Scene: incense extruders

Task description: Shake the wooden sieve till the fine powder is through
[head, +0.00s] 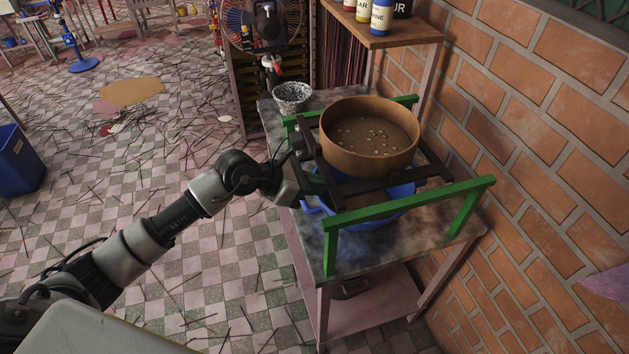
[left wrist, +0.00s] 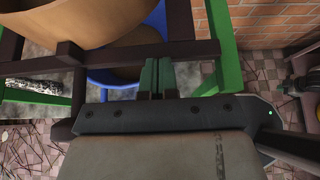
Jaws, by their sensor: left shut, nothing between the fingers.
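The round wooden sieve (head: 350,162) sits upright on a dark wooden frame (head: 432,172) at the table, and several pale lumps lie on brown material inside it. The sieve wall also shows in the left wrist view (left wrist: 80,22). A blue basin (head: 378,218) stands below the frame, partly hidden. My left gripper (head: 312,182) is at the left side of the frame. In the left wrist view its fingers (left wrist: 157,72) are shut and empty, close to a dark frame bar (left wrist: 180,22); I cannot tell if they touch it. My right gripper is out of view.
Green rails (head: 410,203) stand at the front and back of the table (head: 420,236). A speckled cup (head: 292,97) is at the far left corner. A brick wall (head: 540,150) closes the right side. A shelf (head: 390,36) holds bottles. Thin sticks litter the floor at left.

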